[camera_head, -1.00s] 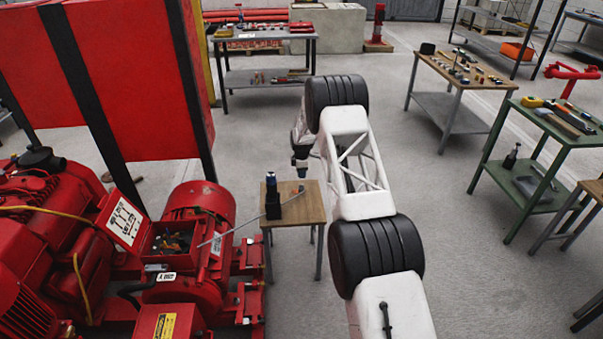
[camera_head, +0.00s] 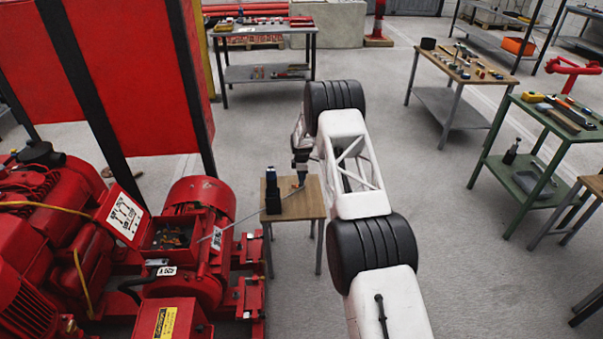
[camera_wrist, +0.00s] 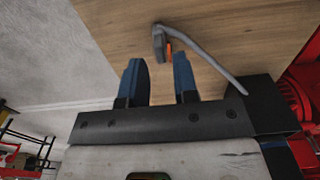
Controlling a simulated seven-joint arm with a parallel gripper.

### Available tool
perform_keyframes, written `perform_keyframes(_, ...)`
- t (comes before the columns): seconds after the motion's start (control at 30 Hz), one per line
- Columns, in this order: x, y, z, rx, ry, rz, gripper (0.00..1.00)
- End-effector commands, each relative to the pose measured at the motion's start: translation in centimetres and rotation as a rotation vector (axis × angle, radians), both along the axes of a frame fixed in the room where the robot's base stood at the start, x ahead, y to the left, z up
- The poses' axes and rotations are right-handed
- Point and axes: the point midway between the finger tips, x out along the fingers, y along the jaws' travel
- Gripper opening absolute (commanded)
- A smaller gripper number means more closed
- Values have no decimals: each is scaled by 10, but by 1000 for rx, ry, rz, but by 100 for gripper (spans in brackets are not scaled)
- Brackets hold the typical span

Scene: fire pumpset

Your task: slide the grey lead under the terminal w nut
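The grey lead (camera_head: 246,218) runs from the open terminal box (camera_head: 172,236) on the red motor to the small wooden table. In the wrist view the lead (camera_wrist: 210,58) curves over the table top and ends in a small grey end piece (camera_wrist: 159,44) with an orange mark beside it. My gripper (camera_wrist: 160,72) is open, its two blue-faced fingers apart, with the lead's end just beyond the tips and nothing between them. In the head view my gripper (camera_head: 301,180) is low over the table's back right part. The terminal w nut cannot be made out inside the box.
A black holder (camera_head: 272,192) stands on the small wooden table (camera_head: 300,208), left of my gripper. The box's lid (camera_head: 125,216) stands open on the left. Red pump machinery (camera_head: 45,230) fills the lower left.

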Motion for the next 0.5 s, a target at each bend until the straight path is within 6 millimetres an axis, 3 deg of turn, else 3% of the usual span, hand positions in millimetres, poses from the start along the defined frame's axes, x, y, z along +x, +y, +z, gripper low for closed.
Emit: perform_keyframes(0.5, 0, 0, -22, 0, 0, 0, 28)
